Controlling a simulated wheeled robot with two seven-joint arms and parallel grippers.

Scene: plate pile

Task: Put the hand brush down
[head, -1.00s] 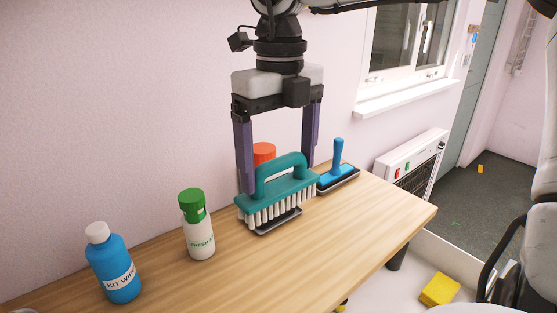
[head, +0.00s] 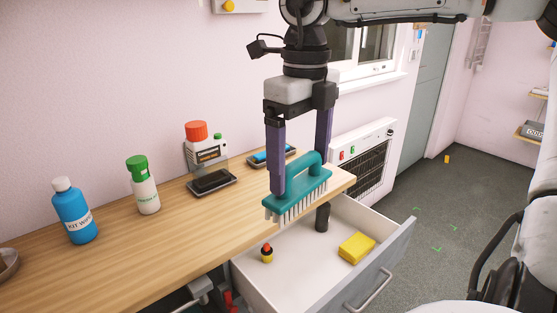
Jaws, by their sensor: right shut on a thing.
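The hand brush (head: 298,195) is teal with pale bristles pointing down and an arched handle. My right gripper (head: 298,172) comes down from above and is shut on the hand brush, with one purple finger at each end of the handle. The brush is in the air in front of the worktop's right end, and in the picture it overlaps the worktop edge and the open drawer. My left gripper does not show.
The wooden worktop (head: 120,238) carries a blue bottle (head: 75,212), a green-capped bottle (head: 143,186), a red-capped container (head: 205,146) and dark trays (head: 212,184). An open white drawer (head: 300,262) holds a yellow sponge (head: 356,248) and a small red-topped item (head: 267,254).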

